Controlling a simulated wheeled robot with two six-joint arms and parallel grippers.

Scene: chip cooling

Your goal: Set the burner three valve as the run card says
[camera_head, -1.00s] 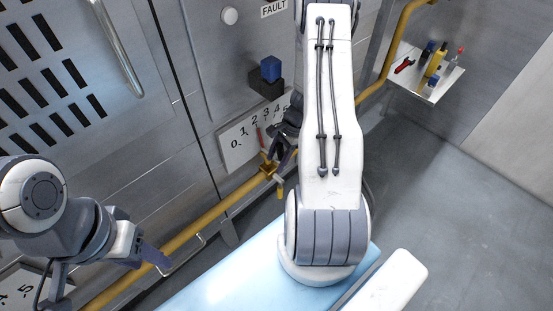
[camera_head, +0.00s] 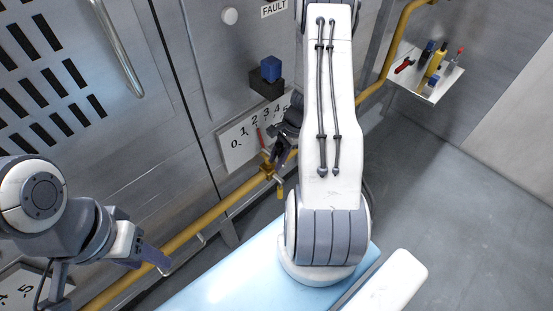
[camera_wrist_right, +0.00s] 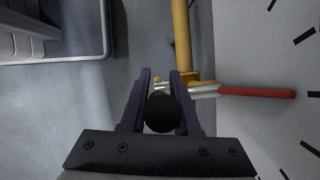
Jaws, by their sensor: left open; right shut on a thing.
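The number plate (camera_head: 236,148) on the cabinet wall carries marks from 0 upward; its right end is hidden behind my right arm. A red pointer (camera_head: 259,137) stands before it, its tip toward about the 2. It also shows in the right wrist view (camera_wrist_right: 258,92). The pointer sits at a brass-yellow valve (camera_head: 267,169) on the yellow pipe. My right gripper (camera_head: 280,158) is at this valve, shut on the valve handle, whose black knob (camera_wrist_right: 163,113) shows between the fingers. My left gripper (camera_head: 160,261) is open and empty, low at the left by the pipe. No run card is readable.
A yellow pipe (camera_head: 208,215) runs along the cabinet front. A blue block on a black base (camera_head: 271,69) juts out above the plate. Another number plate (camera_head: 20,290) shows at lower left. A shelf (camera_head: 411,85) with tools and bottles is at upper right. The right floor is clear.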

